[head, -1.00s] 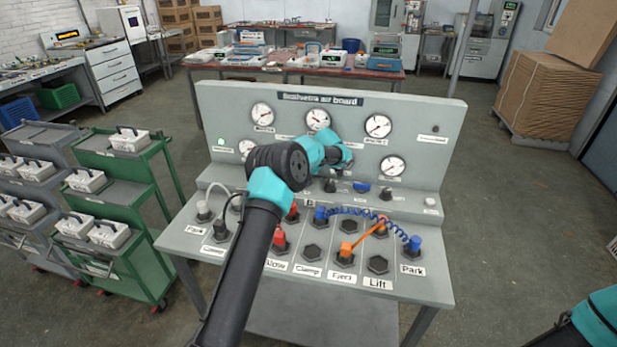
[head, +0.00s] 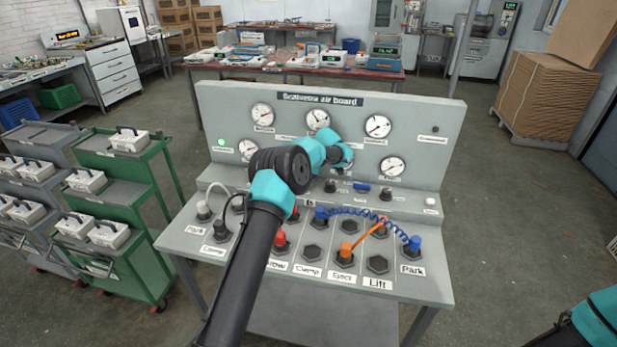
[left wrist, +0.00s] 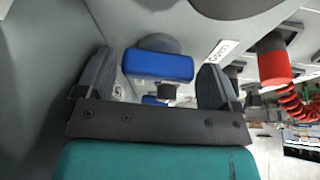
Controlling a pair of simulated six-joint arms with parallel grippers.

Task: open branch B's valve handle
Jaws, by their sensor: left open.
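A blue valve handle (left wrist: 158,66) on a round grey mount lies between the two dark fingers of my left gripper (left wrist: 156,72) in the left wrist view. The fingers are apart, one on each side of it; I cannot tell if either touches. A small label (left wrist: 222,50) reading "Open" is beside it. In the head view my left arm reaches to the air board (head: 448,118) and hides part of its front. A blue handle (head: 361,188) shows right of the wrist there; I cannot tell if it is the same one. My right gripper is out of view.
A lower panel carries sockets, red plugs, a blue coiled hose (head: 365,211) and an orange plug (head: 346,249). In the left wrist view a red fitting (left wrist: 273,62) with a red coil stands to the right. Green carts (head: 120,215) stand left of the board.

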